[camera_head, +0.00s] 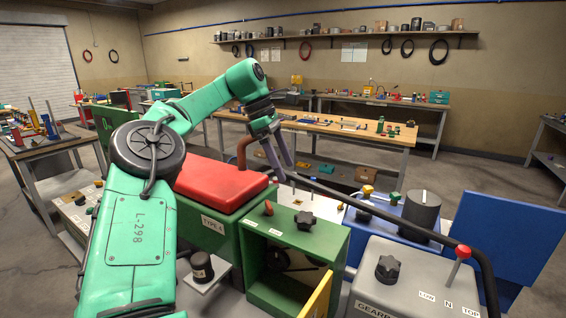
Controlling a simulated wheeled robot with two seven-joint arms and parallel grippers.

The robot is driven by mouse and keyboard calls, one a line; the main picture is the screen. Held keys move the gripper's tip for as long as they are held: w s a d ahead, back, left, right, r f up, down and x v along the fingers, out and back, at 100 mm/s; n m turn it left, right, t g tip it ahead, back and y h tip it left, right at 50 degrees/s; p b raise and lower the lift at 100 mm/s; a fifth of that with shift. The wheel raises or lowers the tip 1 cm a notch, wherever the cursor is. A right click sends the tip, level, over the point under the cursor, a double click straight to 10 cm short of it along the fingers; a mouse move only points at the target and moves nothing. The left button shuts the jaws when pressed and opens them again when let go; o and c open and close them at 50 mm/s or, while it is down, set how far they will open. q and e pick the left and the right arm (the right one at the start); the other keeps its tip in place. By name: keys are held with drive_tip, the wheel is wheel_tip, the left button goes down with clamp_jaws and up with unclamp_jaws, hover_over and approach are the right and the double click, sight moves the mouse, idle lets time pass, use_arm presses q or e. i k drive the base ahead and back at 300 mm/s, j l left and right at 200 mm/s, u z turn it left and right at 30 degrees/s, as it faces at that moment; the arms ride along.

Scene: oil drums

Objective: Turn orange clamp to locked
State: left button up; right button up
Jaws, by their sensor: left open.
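A small orange piece (268,208), which looks like the orange clamp, stands tilted on the top of the green open-fronted box (338,245). Small white labels lie near it, too small to read. My left gripper (285,172) is open and empty. Its fingers point down, and in the picture they are above and slightly right of the orange piece, apart from it. How far behind or above it they are, I cannot tell. My right gripper is out of view.
A red-lidded green case (220,182) lies left of the orange piece. A black star knob (305,219) sits right of it on the same box. A black hose (400,222), a blue unit (386,226) and a grey gearbox (410,270) with a red-knobbed lever stand to the right.

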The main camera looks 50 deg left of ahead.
sight(269, 212)
drive_tip(key=k, duration=1)
